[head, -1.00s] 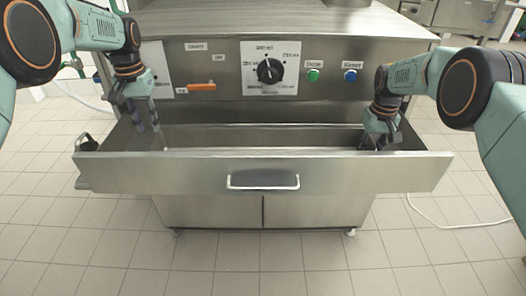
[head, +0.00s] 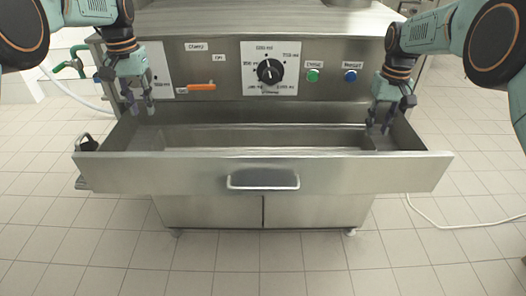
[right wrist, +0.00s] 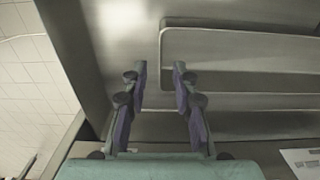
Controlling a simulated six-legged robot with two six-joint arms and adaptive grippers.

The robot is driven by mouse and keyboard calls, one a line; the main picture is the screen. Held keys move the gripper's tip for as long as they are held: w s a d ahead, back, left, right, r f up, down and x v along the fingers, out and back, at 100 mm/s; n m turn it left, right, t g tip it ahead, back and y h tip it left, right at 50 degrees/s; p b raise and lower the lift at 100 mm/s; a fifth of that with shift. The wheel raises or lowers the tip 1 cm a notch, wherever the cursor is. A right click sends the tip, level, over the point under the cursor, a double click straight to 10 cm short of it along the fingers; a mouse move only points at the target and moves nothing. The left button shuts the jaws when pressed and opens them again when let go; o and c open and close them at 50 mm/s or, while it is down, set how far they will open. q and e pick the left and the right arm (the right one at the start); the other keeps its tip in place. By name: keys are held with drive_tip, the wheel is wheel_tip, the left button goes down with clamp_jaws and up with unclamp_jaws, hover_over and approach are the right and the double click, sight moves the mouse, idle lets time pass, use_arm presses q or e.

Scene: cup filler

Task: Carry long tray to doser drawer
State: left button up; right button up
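The long metal tray (head: 265,150) lies inside the open doser drawer (head: 200,174), stretching across most of its width. Its rounded end and rim also show in the right wrist view (right wrist: 240,60). My left gripper (head: 140,108) is open and empty above the drawer's left end. My right gripper (head: 379,127) is open and empty above the drawer's right end, apart from the tray; its spread fingers (right wrist: 159,85) have nothing between them in the right wrist view. The tray's lower part is hidden by the drawer front.
Behind the drawer is the doser's panel with a black dial (head: 270,71), an orange lever (head: 202,87), a green button (head: 313,75) and a blue button (head: 350,76). The drawer's handle (head: 263,181) faces me. The tiled floor around is mostly clear.

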drive_tip(key=shift+r, duration=1.25)
